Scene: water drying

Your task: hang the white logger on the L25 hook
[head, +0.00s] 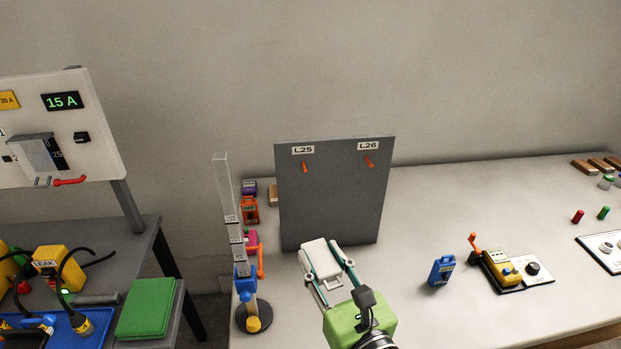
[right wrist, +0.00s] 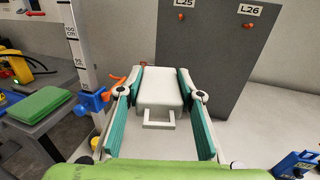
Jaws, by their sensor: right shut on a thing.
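The white logger (head: 319,254) is held between the fingers of my right gripper (head: 329,262), which is shut on it. In the right wrist view the logger (right wrist: 160,88) sits between the green finger pads (right wrist: 160,100), with a square white loop (right wrist: 158,117) on its near side. The L25 hook (head: 304,167) is an orange peg under the L25 label (head: 303,150) on the grey board (head: 335,205). It is bare and stands above and behind the logger. The L26 hook (head: 369,161) is bare too. My left gripper is not in view.
A grey upright post (head: 226,205) with blue and yellow parts stands left of the board. A blue device (head: 441,270) and a yellow gauge set (head: 500,265) lie to the right. A left bench holds a green pad (head: 146,309). The table behind the blue device is clear.

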